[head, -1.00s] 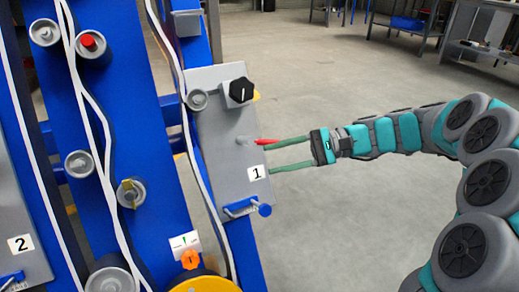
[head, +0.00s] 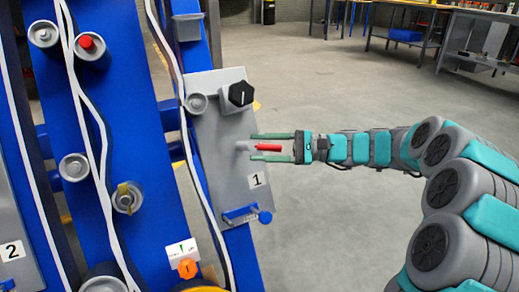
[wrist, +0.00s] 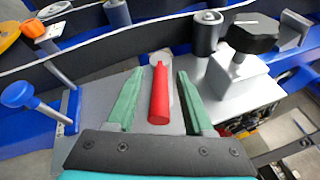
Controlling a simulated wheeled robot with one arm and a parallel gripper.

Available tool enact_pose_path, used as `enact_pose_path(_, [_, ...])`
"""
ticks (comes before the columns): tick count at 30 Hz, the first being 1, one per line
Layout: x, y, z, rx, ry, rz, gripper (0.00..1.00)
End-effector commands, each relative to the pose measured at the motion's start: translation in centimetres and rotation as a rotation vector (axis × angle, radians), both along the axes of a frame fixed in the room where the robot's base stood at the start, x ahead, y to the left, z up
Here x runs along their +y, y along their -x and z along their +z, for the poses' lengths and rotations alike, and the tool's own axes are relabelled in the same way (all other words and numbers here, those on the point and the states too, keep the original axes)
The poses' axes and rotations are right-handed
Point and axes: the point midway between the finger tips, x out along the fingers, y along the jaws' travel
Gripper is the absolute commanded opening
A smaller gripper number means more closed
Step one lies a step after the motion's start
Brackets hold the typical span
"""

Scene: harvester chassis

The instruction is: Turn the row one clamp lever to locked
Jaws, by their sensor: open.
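A lever with a red handle (head: 268,148) sticks out from the grey plate (head: 228,185) marked 1, on a grey hub at its left end. I take it for the row one clamp lever. My gripper (head: 252,147) is open, with one green finger on each side of the red handle. In the wrist view the red handle (wrist: 158,95) lies between the open fingers (wrist: 160,72), with a gap on both sides. The fingertips are close to the plate; I cannot tell if they touch it. No lock marking is readable beside the lever.
A black knob (head: 240,94) stands above the lever on the same plate, and a blue-ended handle (head: 264,217) below it. A grey roller (head: 197,103) is at the plate's left edge. An orange knob (head: 187,268) sits lower left. Open floor lies to the right.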

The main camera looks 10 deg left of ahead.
Motion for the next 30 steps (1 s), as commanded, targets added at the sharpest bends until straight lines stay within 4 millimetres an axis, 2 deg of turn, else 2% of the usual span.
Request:
enact_pose_path(11, [0.68, 0.13, -0.06, 0.001, 0.001, -0.001, 0.52])
enact_pose_path(24, [0.66, 0.12, -0.08, 0.001, 0.001, -0.001, 0.03])
enact_pose_path(25, [0.67, 0.13, -0.09, 0.001, 0.001, -0.001, 0.00])
enact_pose_path(30, [0.66, 0.13, -0.09, 0.001, 0.002, 0.000, 0.00])
